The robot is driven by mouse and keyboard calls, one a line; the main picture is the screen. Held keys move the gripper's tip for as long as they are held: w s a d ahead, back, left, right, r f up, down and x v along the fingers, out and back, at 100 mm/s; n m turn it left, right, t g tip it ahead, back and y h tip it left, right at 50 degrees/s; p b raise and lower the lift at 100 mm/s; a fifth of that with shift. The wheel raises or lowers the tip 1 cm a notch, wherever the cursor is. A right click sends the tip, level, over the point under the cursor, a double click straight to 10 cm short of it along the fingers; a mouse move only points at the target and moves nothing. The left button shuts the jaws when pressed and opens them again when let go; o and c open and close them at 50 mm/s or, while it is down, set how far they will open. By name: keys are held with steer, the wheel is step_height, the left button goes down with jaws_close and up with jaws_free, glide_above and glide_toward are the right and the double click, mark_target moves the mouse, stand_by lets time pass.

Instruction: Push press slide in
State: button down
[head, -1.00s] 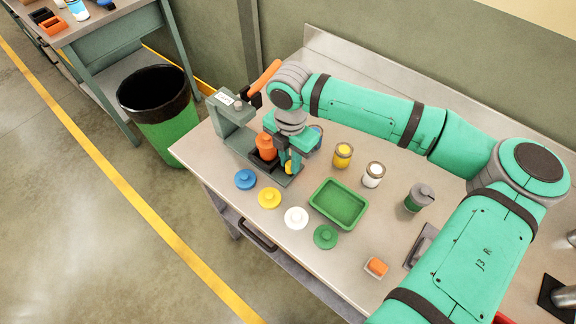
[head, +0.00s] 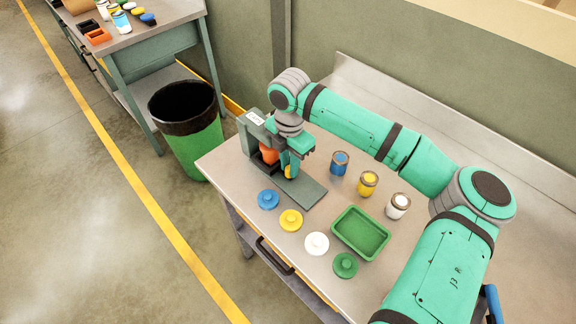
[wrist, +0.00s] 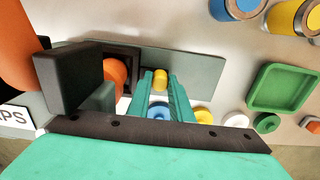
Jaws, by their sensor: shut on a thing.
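The grey-green press (head: 252,132) stands at the back left of the bench. Its bare base plate (head: 308,191) extends out to the right of my gripper. An orange jar (head: 269,153) sits at the press, partly hidden by my arm; in the wrist view the jar (wrist: 115,75) is partly behind the dark press head (wrist: 75,80). My gripper (head: 290,170) is low over the base plate, shut on the small yellow knob (wrist: 160,79) beside the jar. The orange press handle (wrist: 18,45) shows at the wrist view's left edge.
Blue, yellow, white and green lids (head: 317,243) lie along the front of the bench. A green tray (head: 361,233) and three paint tins (head: 367,183) stand to the right. A bin (head: 188,130) stands on the floor left of the bench.

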steer(key=c, duration=1.9)
jaws_free()
steer(key=shift+w+a+r, duration=0.15)
steer(key=shift+w+a, duration=0.05)
steer(key=shift+w, duration=0.05)
steer(key=shift+o, duration=0.2)
steer(key=shift+s, duration=0.1)
step_height(320, 180, up, 11)
steer(key=shift+f, duration=0.25)
